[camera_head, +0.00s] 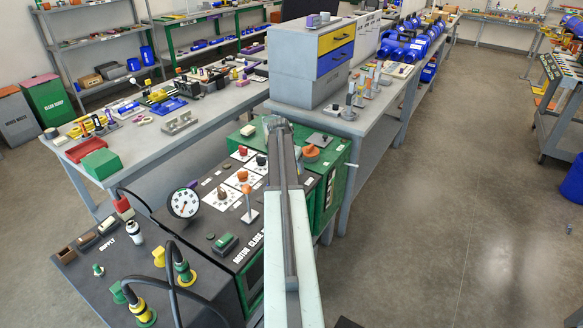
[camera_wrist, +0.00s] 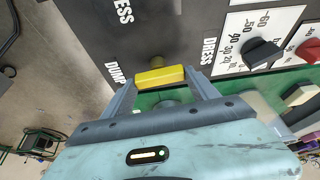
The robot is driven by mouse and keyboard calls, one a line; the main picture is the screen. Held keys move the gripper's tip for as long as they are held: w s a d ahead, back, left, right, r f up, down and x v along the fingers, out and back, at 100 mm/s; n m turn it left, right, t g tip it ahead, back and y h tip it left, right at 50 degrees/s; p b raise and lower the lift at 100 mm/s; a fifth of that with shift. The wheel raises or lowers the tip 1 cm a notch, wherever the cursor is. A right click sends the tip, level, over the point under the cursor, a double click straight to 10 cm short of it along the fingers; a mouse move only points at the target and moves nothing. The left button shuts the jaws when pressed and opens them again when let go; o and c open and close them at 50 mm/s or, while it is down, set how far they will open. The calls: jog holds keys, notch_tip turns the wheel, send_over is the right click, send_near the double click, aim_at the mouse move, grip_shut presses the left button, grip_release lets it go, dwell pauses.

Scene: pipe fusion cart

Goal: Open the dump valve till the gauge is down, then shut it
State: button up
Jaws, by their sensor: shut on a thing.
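The dump valve shows as a yellow bar handle (camera_wrist: 158,77) on the dark panel beside the DUMP label in the wrist view. My gripper (camera_wrist: 162,84) has one finger at each end of this handle and is shut on it. The handle lies nearly crosswise in that view, slightly tilted. In the head view my gripper (camera_head: 272,125) is at the far end of the cart, and my arm hides the valve there. The round white gauge (camera_head: 183,203) stands on the cart top, left of my arm. Its dark needle is too small to read surely.
Near the valve are a black knob (camera_wrist: 262,52) on a white scale and a red knob (camera_wrist: 309,50). Black hoses (camera_head: 172,275) loop at the front. Open floor lies right.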

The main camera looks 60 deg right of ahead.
dwell(0.5)
jog(key=o, duration=1.4)
jog(key=shift+c, duration=0.2)
jog(key=p+v, duration=0.7)
jog(key=v, duration=0.1)
jog(key=shift+w+f, duration=0.1)
